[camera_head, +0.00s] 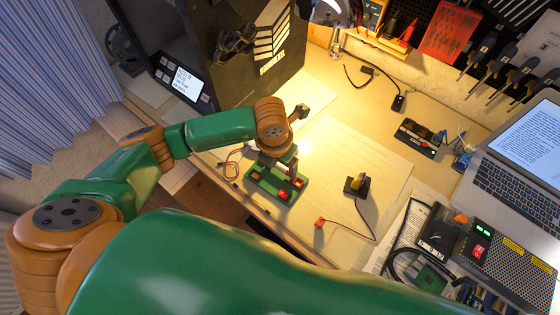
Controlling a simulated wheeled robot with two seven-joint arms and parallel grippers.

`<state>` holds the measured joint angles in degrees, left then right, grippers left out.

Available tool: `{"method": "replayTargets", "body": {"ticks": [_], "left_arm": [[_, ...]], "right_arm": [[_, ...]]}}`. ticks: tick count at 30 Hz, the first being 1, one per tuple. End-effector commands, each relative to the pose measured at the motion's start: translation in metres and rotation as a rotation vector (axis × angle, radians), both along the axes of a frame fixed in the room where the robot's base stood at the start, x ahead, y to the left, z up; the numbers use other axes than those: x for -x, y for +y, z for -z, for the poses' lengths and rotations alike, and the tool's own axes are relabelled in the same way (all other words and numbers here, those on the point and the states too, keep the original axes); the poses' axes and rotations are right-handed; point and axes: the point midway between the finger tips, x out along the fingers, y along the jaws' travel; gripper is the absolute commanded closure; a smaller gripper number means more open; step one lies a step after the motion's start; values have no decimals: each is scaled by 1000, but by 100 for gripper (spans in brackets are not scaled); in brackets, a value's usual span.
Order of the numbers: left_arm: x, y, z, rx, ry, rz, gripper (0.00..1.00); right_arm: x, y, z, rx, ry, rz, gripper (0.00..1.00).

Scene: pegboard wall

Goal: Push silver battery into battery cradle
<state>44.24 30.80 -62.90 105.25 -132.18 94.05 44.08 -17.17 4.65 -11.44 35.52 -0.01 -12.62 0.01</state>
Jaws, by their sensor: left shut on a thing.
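The battery cradle (262,180) is a small green holder with red parts, lying near the front edge of the workbench. My left gripper (291,170) reaches down from the orange wrist to the cradle's upper right side. It is shut on what appears to be the silver battery, which is small and mostly hidden by the fingers. I cannot tell how deep the battery sits in the cradle. My right gripper is not in view.
A red and black lead lies left of the cradle. A laptop (515,170) and a power supply (505,262) fill the right side. A dark cabinet (225,50) stands behind.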

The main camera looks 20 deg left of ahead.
Motion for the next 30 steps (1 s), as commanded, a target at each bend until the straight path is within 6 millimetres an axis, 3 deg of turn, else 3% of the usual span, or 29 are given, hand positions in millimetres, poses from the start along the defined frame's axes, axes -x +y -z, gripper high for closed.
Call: {"method": "replayTargets", "body": {"ticks": [17,18,20,30], "left_arm": [[0,0,6,0,-1,0,74],[0,0,6,0,-1,0,17],[0,0,5,0,-1,0,1],[0,0,2,0,-1,0,0]], "right_arm": [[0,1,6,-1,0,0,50],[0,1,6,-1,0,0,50],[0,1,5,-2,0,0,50],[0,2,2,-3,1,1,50]]}}
